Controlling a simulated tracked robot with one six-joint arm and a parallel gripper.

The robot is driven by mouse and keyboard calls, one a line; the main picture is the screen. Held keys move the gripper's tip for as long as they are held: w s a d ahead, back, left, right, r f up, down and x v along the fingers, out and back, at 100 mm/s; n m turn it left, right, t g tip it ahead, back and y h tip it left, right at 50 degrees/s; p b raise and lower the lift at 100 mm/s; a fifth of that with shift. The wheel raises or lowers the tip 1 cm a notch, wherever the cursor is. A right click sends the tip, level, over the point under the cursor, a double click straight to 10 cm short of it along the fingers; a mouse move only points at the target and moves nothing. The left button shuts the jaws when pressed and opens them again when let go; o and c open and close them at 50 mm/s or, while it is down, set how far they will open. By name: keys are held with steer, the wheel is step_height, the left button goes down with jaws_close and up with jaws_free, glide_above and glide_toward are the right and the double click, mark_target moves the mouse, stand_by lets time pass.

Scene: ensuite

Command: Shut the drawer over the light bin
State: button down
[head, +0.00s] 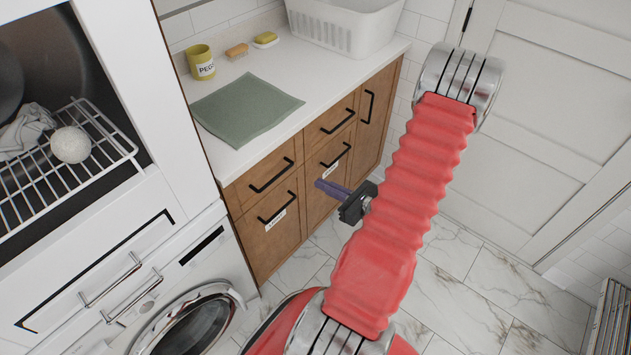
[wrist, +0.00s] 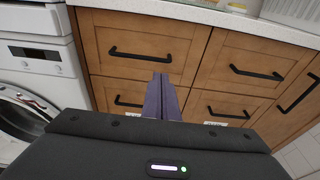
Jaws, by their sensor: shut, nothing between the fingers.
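The wooden cabinet has two upper drawers, a left one (head: 262,187) and a right one (head: 331,120). Both have black bar handles and look flush or nearly so; a small gap I cannot tell. Below them are a left bin front (head: 272,240) and a right bin front (head: 318,205), each with a small white label. I cannot read which says light. In the wrist view the left drawer (wrist: 140,30) and right drawer (wrist: 250,50) both show. My gripper (head: 320,184) is shut and empty, its purple fingers in front of the bin fronts; in the wrist view the fingers (wrist: 161,85) overlap the left drawer's lower edge.
A white counter (head: 225,150) above holds a green cloth (head: 245,108), a yellow cup (head: 201,62) and a white basket (head: 345,30). A washing machine (head: 190,325) stands left, a tall narrow front (head: 378,110) right.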

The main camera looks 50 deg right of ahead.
steer(key=shift+v, duration=1.4)
